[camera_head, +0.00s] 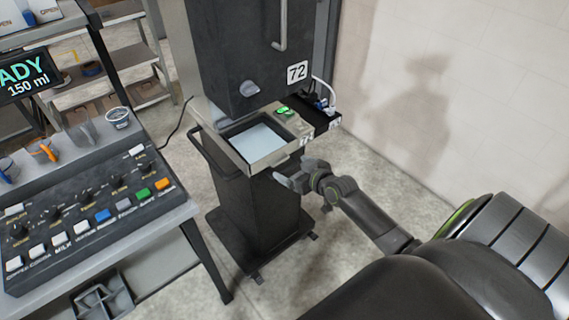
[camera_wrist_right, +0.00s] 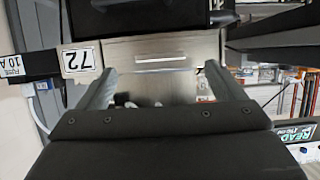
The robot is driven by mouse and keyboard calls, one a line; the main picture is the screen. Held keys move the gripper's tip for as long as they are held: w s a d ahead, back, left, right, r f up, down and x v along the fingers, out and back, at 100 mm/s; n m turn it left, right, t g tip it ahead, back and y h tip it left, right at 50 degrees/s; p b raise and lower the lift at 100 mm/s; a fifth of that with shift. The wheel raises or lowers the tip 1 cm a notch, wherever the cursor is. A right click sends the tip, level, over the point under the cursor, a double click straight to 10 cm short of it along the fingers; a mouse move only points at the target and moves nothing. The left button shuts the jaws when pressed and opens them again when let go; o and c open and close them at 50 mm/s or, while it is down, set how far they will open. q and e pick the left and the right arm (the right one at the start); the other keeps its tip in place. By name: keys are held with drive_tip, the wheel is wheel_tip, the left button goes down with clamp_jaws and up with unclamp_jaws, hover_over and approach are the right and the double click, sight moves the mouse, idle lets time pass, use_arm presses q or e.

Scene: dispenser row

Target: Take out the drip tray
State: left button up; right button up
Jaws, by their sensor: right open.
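The drip tray (camera_head: 284,154) is a square metal tray with a pale bluish inside, set at the front of the dark dispenser (camera_head: 240,40) below its nozzle. In the right wrist view a metal front panel (camera_wrist_right: 130,55) with a bright horizontal slot or handle strip (camera_wrist_right: 160,58) lies ahead, between my fingers. My right gripper (camera_head: 294,173) is open and empty, just in front of and slightly below the tray's front edge. Its two fingers also show spread in the right wrist view (camera_wrist_right: 161,76). They appear apart from the tray. My left gripper is not in view.
A control panel (camera_head: 100,205) with knobs and coloured buttons stands on a table at left, with a cup (camera_head: 117,118) and a READY display (camera_head: 28,75). A black box with cables (camera_head: 318,113) sits right of the tray. Open floor (camera_head: 330,265) lies in front; a wall (camera_head: 450,90) is at right.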

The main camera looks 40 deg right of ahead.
sight(282, 161)
drive_tip(key=shift+x, duration=2.65)
drive_tip(key=c, duration=1.4)
drive_tip(key=shift+w+r, duration=0.1)
drive_tip(key=shift+r, duration=0.15)
drive_tip(key=shift+c, duration=0.3)
drive_tip(key=shift+r, duration=0.1)
